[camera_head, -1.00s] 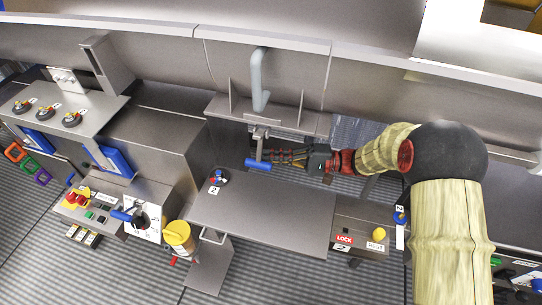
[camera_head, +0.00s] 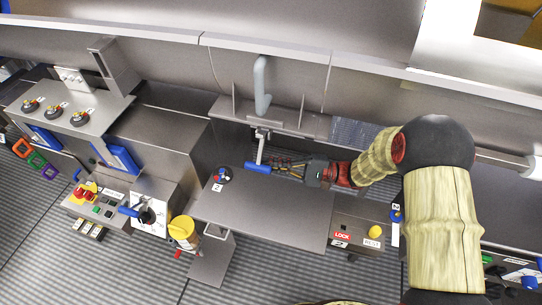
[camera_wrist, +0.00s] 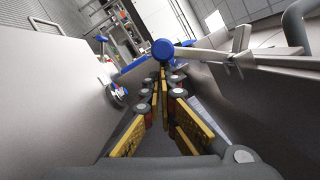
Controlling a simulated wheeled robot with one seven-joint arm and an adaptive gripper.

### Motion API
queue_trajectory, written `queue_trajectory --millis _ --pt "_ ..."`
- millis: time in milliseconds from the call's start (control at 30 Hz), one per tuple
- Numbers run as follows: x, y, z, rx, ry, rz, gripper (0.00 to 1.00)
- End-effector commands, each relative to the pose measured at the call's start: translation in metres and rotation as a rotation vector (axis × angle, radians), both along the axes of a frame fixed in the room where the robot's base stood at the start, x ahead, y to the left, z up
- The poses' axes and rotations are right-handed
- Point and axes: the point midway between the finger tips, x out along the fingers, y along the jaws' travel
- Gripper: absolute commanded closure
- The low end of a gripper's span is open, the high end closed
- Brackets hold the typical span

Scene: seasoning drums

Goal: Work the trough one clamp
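The trough clamp in the head view is a grey metal lever (camera_head: 262,146) with a blue grip (camera_head: 256,166), beside the vertical grey pipe at the trough's back wall. In the wrist view, the blue grip (camera_wrist: 162,49) shows end-on just past my fingertips, with its metal arm (camera_wrist: 205,57) running right. My gripper (camera_head: 272,165) reaches in from the right, low behind the flat steel cover. In the wrist view my gripper (camera_wrist: 165,78) has its yellow-padded fingers converging to nearly touching tips, with nothing visible between them. The tips appear close to the grip; contact cannot be told.
The steel cover (camera_head: 265,208) lies in front of my gripper. A round knob marked 2 (camera_head: 222,175) stands at its left corner. A LOCK box (camera_head: 358,234) with a yellow button is at its right. The grey pipe (camera_head: 262,85) rises behind the clamp.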

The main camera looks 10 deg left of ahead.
Motion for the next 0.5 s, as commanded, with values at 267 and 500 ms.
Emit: queue_trajectory --millis 267,500 --pt "-0.028 0.002 0.017 0.021 0.264 0.003 1.0" --pt "-0.048 0.004 0.031 0.039 0.492 0.002 1.0"
